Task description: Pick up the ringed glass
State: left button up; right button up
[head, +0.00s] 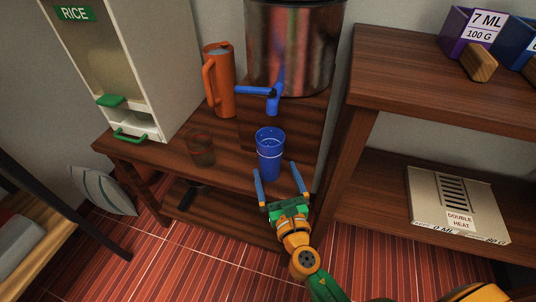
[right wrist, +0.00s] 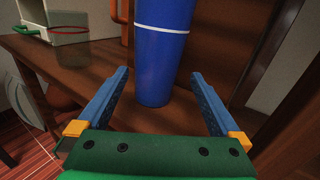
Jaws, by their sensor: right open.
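A tall blue glass (head: 269,148) with a white ring stands upright on the dark wooden stand, below the blue tap of a metal dispenser. It also fills the upper middle of the right wrist view (right wrist: 163,65). A see-through glass (head: 201,150) with a reddish rim stands to its left, and shows at the left of the right wrist view (right wrist: 65,62). My right gripper (head: 277,171) is open and empty at the near side of the blue glass. In the right wrist view its fingers point at the glass, one on each side of its line. My left gripper is out of view.
An orange pitcher (head: 219,80) stands behind the glasses. A metal dispenser (head: 293,40) with a blue tap (head: 271,95) rises behind the blue glass. A rice dispenser (head: 130,60) is at left. A wooden shelf unit (head: 420,85) stands close on the right.

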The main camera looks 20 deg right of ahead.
aim_at(270, 161)
jog(key=w, duration=0.4)
jog(key=shift+w+a+r, duration=0.1)
jog(key=shift+w+r, duration=0.1)
jog(key=shift+w, duration=0.05)
jog(key=shift+s, duration=0.1)
grip_shut()
jog(key=shift+r, duration=0.1)
